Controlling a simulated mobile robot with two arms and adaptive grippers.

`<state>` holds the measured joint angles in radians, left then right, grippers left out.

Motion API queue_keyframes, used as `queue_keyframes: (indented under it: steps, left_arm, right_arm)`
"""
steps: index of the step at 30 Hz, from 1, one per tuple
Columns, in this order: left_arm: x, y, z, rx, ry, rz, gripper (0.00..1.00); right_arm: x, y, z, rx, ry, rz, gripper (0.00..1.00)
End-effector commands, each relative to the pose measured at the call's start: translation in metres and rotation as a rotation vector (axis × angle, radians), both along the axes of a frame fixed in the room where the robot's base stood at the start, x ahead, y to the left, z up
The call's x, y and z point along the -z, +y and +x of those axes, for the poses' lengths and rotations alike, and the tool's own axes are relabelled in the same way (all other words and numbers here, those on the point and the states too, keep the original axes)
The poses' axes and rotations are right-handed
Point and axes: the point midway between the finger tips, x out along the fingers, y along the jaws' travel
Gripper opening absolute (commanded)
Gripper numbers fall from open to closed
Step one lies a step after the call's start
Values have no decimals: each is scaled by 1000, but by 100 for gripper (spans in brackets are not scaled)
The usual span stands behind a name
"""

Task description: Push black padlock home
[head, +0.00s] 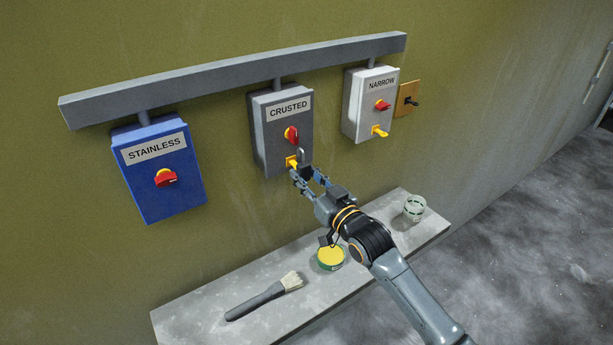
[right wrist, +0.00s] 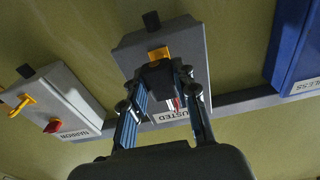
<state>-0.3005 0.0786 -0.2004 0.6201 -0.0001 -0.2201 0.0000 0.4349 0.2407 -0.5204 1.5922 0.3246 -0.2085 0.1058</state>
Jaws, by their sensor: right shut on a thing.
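The black padlock (head: 306,172) is between the fingers of my right gripper (head: 311,178), in front of the lower part of the grey CRUSTED box (head: 266,138). Its grey shackle (head: 301,154) points up, beside the yellow hasp tab (head: 291,162) below the red switch. In the right wrist view the padlock (right wrist: 160,82) is dark between both fingers, close to the yellow tab (right wrist: 158,53). I cannot tell whether the shackle passes through the tab or is closed. My left gripper is not in view.
The blue STAINLESS box (head: 160,190) hangs at left and the pale NARROW box (head: 359,112) at right. A wooden plate (head: 408,99) is beside NARROW. The shelf (head: 205,319) below holds a brush (head: 265,297), a yellow-topped tin (head: 330,257) and a glass jar (head: 413,209).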

Motion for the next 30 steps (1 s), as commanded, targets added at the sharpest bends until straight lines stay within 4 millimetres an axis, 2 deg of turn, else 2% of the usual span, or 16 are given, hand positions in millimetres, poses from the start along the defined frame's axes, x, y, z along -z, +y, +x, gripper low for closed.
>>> queue_keyframes:
  steps: [30]
  left_arm:
    - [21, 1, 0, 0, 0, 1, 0]
  right_arm:
    - [28, 0, 0, 0, 0, 0, 0]
